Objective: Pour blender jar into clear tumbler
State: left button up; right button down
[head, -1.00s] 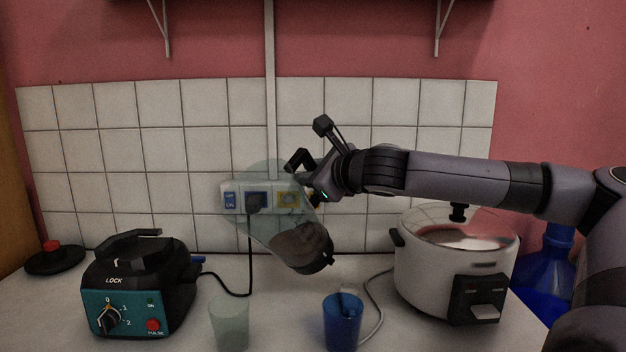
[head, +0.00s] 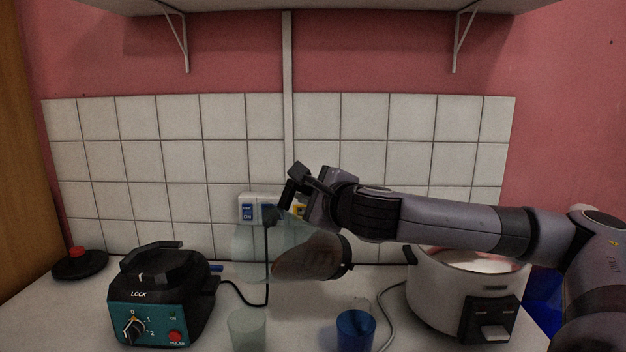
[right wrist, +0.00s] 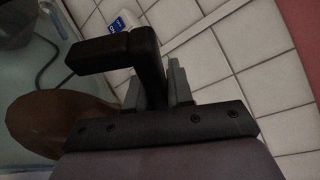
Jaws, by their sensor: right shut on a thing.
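The see-through blender jar (head: 255,250) is tipped nearly onto its side, mouth to the left and dark base to the right. Brown contents (head: 308,258) lie in its base half; they also show in the right wrist view (right wrist: 60,125). My right gripper (head: 303,198) is shut on the jar's black handle (right wrist: 120,48), above the jar. The pale clear tumbler (head: 247,330) stands upright on the counter, below the jar's mouth end and apart from it. I cannot see any brown contents in it. My left gripper is not in view.
A blue tumbler (head: 355,332) stands right of the clear one. The teal blender base (head: 158,300) is at left, with a black lid (head: 80,264) behind it. A rice cooker (head: 465,290) stands at right under my arm. Wall sockets (head: 250,207) are behind the jar.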

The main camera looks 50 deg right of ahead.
aim_at(295, 191)
jog(key=shift+w+a+r+n+t+h+p, duration=0.15)
jog(key=shift+a+n+p, duration=0.55)
jog(key=shift+p, duration=0.95)
jog(key=shift+a+r+n+t+h+p, duration=0.2)
jog(key=shift+a+n+p, duration=0.5)
jog(key=shift+p, duration=0.95)
jog(key=shift+a, duration=0.15)
